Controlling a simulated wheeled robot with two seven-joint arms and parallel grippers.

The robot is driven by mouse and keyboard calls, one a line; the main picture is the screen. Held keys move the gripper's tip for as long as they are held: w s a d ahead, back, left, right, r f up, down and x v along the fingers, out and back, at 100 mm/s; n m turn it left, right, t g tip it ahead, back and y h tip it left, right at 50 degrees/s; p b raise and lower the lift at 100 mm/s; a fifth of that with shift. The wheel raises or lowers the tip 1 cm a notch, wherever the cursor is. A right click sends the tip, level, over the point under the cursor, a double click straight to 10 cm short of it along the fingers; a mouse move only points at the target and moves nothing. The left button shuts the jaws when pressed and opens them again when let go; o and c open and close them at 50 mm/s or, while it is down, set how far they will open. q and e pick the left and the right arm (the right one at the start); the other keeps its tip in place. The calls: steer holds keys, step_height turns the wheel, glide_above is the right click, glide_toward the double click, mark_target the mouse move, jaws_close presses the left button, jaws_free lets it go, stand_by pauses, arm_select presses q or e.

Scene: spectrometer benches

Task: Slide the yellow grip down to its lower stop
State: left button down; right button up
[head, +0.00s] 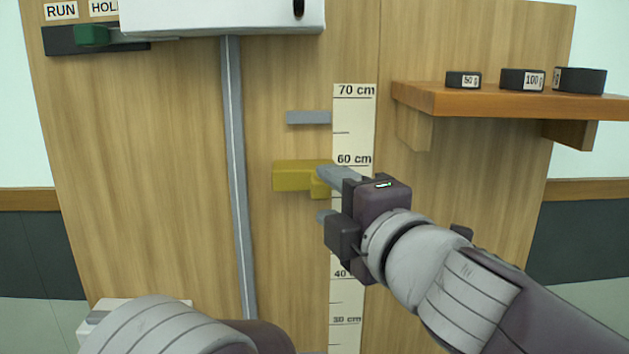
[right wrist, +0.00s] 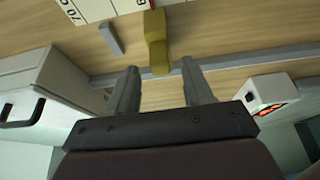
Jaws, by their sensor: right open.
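The yellow grip (head: 300,175) is on the wooden board beside the white scale strip (head: 352,100), a little below the 60 cm mark. A grey stop (head: 308,117) sticks out above it; no lower stop can be made out. My right gripper (head: 321,195) is open at the grip's right end, its upper finger overlapping the grip in the head view. In the right wrist view, the yellow grip (right wrist: 156,42) lies ahead, its near end between the spread fingertips (right wrist: 158,68). Contact cannot be told. My left gripper is out of view; only part of that arm shows at the bottom.
A grey vertical rail (head: 235,170) runs left of the grip, below a white housing (head: 220,17). A green lever (head: 92,35) is at the upper left. A wooden shelf (head: 500,101) with several black weights is at the right. A white box (right wrist: 272,93) shows in the wrist view.

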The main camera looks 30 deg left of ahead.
mark_target(314, 184)
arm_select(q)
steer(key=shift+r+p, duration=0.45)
arm_select(e)
steer(key=x, duration=0.5)
steer(key=shift+w+a, duration=0.25)
steer(key=shift+a, duration=0.1)
